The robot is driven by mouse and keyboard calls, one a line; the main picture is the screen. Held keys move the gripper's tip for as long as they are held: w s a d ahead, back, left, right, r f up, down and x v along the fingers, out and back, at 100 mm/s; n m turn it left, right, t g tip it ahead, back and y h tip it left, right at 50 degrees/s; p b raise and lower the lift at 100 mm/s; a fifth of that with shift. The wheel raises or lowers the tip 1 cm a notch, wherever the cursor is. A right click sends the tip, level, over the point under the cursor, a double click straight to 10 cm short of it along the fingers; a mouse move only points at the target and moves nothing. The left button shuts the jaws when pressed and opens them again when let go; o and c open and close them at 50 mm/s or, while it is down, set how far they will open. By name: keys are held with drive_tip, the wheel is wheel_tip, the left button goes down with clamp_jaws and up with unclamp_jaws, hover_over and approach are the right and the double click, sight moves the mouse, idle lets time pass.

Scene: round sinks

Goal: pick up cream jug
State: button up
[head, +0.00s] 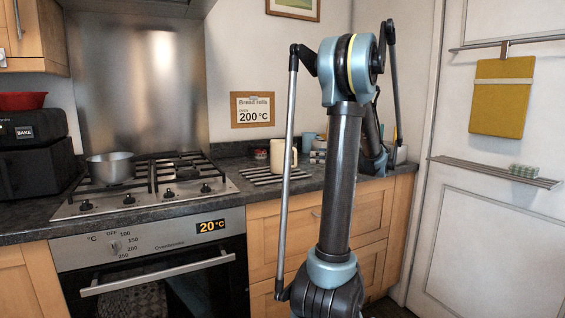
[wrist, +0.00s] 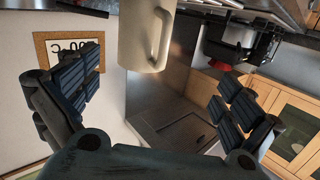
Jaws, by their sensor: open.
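The cream jug (head: 281,157) stands on the dark worktop to the right of the hob, partly hidden behind a thin rod of my arm. In the wrist view, which is upside down, the jug (wrist: 138,40) is at the top centre, its handle on the right side, and the top edge cuts it off. My gripper (wrist: 160,88) is open, its dark padded fingers spread wide to left and right. Nothing is between the pads, and the jug shows beyond them. In the head view my arm hides most of the gripper.
A steel pan (head: 111,168) sits on the hob (head: 150,190). A framed sign (head: 252,109) hangs on the wall behind. A blue mug (head: 308,143) stands right of the jug. A black appliance (head: 37,155) with a red bowl (head: 22,101) is far left.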

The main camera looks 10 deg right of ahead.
sight(284, 148)
drive_tip(key=shift+n+t, duration=0.4)
drive_tip(key=x, duration=0.5)
drive_tip(key=w+d+x, duration=0.1)
drive_tip(key=x, duration=0.4)
drive_tip(key=w+r+x, duration=0.1)
drive_tip(key=x, duration=0.5)
drive_tip(key=shift+d, duration=0.2)
drive_tip(key=c, duration=1.8)
drive_tip(key=shift+d+r, duration=0.1)
drive_tip(key=shift+r, duration=0.15)
drive_tip(key=shift+c, duration=0.2)
wheel_tip(284, 148, up, 9)
drive_tip(key=shift+r, duration=0.2)
drive_tip(key=shift+r, duration=0.1)
